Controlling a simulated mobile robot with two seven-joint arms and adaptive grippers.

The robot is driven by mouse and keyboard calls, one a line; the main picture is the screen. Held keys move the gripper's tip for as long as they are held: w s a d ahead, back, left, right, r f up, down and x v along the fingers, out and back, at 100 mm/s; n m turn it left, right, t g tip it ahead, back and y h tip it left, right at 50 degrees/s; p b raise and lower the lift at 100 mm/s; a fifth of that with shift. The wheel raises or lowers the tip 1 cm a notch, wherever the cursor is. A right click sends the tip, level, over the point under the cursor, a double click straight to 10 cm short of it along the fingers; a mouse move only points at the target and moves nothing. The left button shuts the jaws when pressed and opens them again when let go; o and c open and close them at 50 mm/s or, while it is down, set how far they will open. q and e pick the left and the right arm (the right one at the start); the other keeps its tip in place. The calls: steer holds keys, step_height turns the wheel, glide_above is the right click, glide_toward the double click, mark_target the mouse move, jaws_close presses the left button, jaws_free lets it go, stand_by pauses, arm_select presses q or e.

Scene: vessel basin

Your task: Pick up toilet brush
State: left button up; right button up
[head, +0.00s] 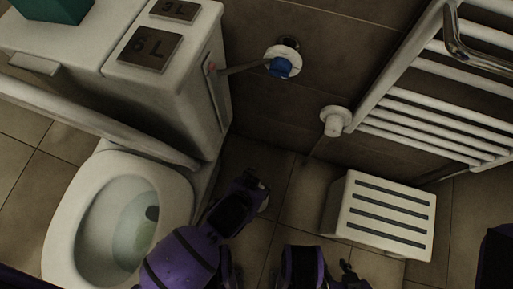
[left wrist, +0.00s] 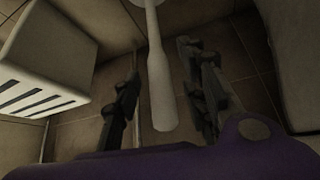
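My left gripper (left wrist: 160,50) is open, with one dark finger on each side of the handle and gaps between. In the head view my left gripper (head: 255,188) is low between the toilet and a white slatted box, and I cannot make out the brush there. My right gripper (head: 348,270) is at the bottom edge, partly cut off, and its fingers are unclear.
The white toilet (head: 60,225) stands at the left, with its cistern (head: 180,85) above. The white slatted box (head: 385,215) is on the right, and also shows in the left wrist view (left wrist: 50,50). A towel radiator (head: 420,125) and a blue-capped valve (head: 281,67) are on the wall.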

arm_select(q)
jaws_close()
steer(key=shift+r, duration=0.1)
stand_by(0.3)
